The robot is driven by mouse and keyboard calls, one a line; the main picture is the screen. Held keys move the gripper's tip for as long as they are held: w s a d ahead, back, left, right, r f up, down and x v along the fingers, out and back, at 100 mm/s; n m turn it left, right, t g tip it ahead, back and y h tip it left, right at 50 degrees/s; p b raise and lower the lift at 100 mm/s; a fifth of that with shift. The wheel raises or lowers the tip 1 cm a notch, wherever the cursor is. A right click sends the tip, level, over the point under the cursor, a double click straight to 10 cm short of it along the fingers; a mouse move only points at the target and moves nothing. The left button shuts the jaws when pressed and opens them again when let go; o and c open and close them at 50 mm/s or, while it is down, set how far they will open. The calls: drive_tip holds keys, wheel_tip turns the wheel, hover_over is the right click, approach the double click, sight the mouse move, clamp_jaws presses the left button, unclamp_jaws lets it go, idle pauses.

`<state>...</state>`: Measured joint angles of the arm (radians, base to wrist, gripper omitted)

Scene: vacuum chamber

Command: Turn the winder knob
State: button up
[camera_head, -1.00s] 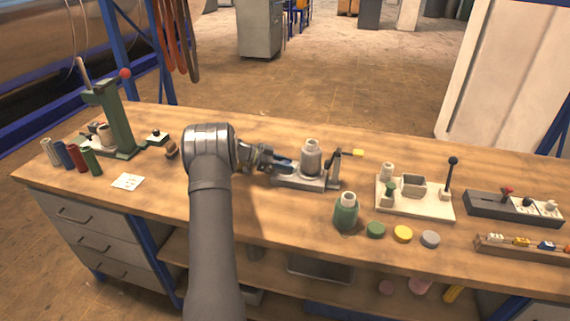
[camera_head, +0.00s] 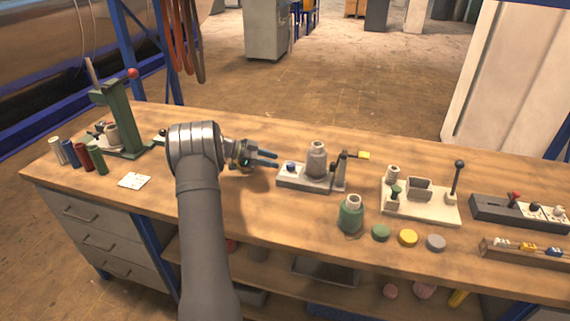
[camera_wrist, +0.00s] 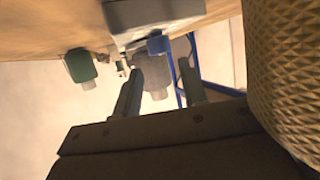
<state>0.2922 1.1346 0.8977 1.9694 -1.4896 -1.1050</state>
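The winder (camera_head: 305,181) is a grey base with a grey spool-like cylinder (camera_head: 317,160), a dark upright post at its right end and a small blue knob (camera_head: 291,166) at its left end. A yellow tip (camera_head: 363,155) sticks out right of the post. I cannot tell for sure which part is the winder knob. My gripper (camera_head: 275,159) is left of the blue knob, fingers pointing at it, apart and empty. In the wrist view the blue knob (camera_wrist: 158,44) lies beyond the open fingers (camera_wrist: 160,85), with a gap between.
A green jar (camera_head: 351,215) and several coloured discs (camera_head: 408,237) lie to the front right. A cream fixture with a black-knobbed lever (camera_head: 420,205) stands right of the winder. A green press (camera_head: 117,120) and several coloured cylinders stand at the left. The bench around my gripper is clear.

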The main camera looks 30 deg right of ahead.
drive_tip(key=v, duration=1)
drive_tip(key=shift+s+d, duration=0.1)
drive_tip(key=n+t, duration=0.6)
drive_tip(key=t, duration=0.1)
approach(290, 164)
drive_tip(key=shift+h, duration=0.4)
drive_tip(key=x, duration=1)
drive_tip(key=shift+f, duration=0.35)
drive_tip(key=c, duration=0.7)
drive_tip(key=shift+m+g, duration=0.8)
drive_tip(key=shift+g, duration=0.1)
